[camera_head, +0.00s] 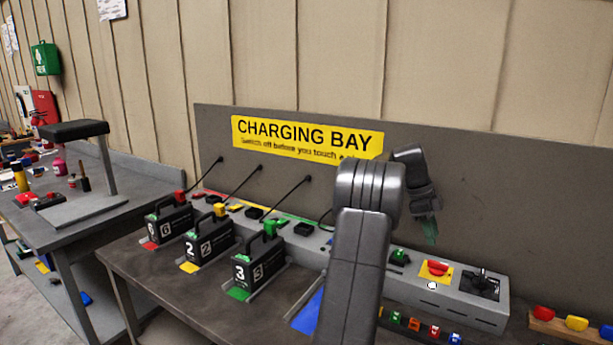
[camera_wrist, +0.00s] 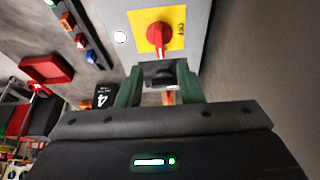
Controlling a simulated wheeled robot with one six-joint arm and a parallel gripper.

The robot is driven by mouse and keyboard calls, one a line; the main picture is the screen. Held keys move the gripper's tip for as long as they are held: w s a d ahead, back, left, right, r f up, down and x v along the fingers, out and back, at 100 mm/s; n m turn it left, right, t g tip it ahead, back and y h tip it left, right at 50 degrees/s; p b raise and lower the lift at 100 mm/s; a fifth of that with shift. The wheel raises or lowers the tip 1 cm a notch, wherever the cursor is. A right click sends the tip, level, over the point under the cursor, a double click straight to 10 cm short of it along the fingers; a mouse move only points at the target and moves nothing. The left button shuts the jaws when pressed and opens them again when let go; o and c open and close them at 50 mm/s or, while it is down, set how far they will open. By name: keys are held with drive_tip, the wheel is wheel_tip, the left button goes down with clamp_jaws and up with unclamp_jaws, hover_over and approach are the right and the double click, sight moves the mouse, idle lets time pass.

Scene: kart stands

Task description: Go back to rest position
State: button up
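My gripper (camera_head: 430,232) hangs in front of the grey back board, above the right part of the charging box (camera_head: 455,308). In the head view it is small and partly turned away, with one green finger showing. In the wrist view its two green fingers (camera_wrist: 160,84) stand apart, with a black fitting of the box visible between them; I see nothing gripped. A red rotary switch (camera_head: 437,268) on a yellow plate shows just beyond the fingertips in the wrist view (camera_wrist: 157,36). My bent arm covers the middle of the bench in the head view.
Black batteries (camera_head: 245,268) with coloured bases stand left of my arm, with cables on posts behind them. A black switch (camera_head: 480,284) is at the box's right end. A second bench (camera_head: 75,212) stands left.

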approach(439, 262)
drive_tip(key=x, duration=0.8)
drive_tip(key=shift+s+d+f, duration=0.15)
drive_tip(key=shift+s+f, duration=0.05)
drive_tip(key=shift+f, duration=0.05)
drive_tip(key=shift+f+n, duration=0.1)
drive_tip(key=shift+n, duration=0.2)
drive_tip(key=shift+n+t+h+b, duration=0.3)
drive_tip(key=shift+n+t+b, duration=0.2)
drive_tip(key=shift+n, duration=0.5)
drive_tip(key=n+t, duration=0.1)
drive_tip(key=n, duration=0.3)
drive_tip(key=shift+t, duration=0.3)
